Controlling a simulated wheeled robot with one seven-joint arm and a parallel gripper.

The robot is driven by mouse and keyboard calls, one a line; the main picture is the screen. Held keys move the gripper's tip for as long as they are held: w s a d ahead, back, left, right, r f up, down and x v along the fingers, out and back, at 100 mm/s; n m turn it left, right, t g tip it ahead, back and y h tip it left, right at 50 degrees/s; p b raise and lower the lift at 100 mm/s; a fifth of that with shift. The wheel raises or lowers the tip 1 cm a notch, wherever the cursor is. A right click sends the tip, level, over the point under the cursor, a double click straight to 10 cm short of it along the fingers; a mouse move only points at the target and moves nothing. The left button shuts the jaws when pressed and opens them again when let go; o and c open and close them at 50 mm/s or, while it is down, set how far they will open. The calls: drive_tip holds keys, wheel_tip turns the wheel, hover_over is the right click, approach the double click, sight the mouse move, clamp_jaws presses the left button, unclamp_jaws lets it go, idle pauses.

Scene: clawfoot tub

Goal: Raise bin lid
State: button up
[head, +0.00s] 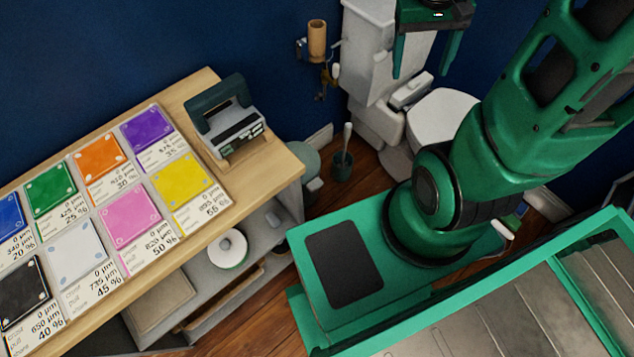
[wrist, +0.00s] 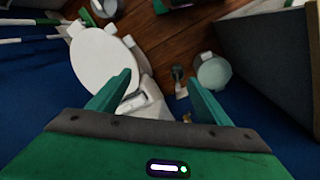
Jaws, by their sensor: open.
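The bin (head: 310,163) is a small round pale grey-green one on the floor, partly hidden behind the corner of the wooden-topped shelf unit. Its round lid (wrist: 214,73) shows from above in the wrist view and looks shut. My gripper (head: 423,74) is open and empty, high up in front of the toilet at the top of the head view. In the wrist view, my gripper's fingers (wrist: 159,79) stand wide apart, with the bin beyond and to the right of the right finger. Nothing touches the bin.
The toilet (head: 438,117) stands right of the bin, with a toilet brush (head: 344,155) between them. The shelf unit (head: 285,172) with colour sample cards and a dark device on top is at left. A paper roll holder (head: 317,42) is on the blue wall. Little floor is free.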

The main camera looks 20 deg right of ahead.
drive_tip(key=w+a+f+n, duration=0.2)
drive_tip(key=w+f, duration=0.7)
drive_tip(key=f, duration=0.1)
drive_tip(key=n+y, duration=0.1)
drive_tip(key=n, duration=0.5)
hover_over(316, 185)
wheel_tip(316, 185, down, 42)
wheel_tip(316, 185, down, 10)
drive_tip(key=shift+w+r, duration=0.1)
drive_tip(key=shift+w, duration=0.05)
